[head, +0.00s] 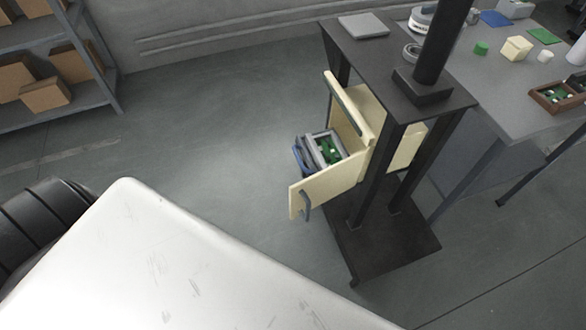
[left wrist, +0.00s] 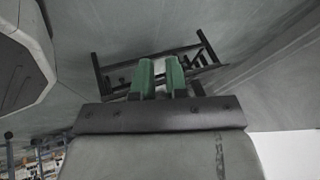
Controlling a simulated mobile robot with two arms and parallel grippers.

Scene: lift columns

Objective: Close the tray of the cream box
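The cream box (head: 364,107) hangs in the dark stand in the head view. My right gripper is in neither view.
The dark stand (head: 392,245) has a base plate, posts and a column. A grey table (head: 490,90) with small objects stands to its right. A shelf (head: 60,108) with cardboard boxes is at the far left. The floor (head: 210,130) left of the tray is clear.

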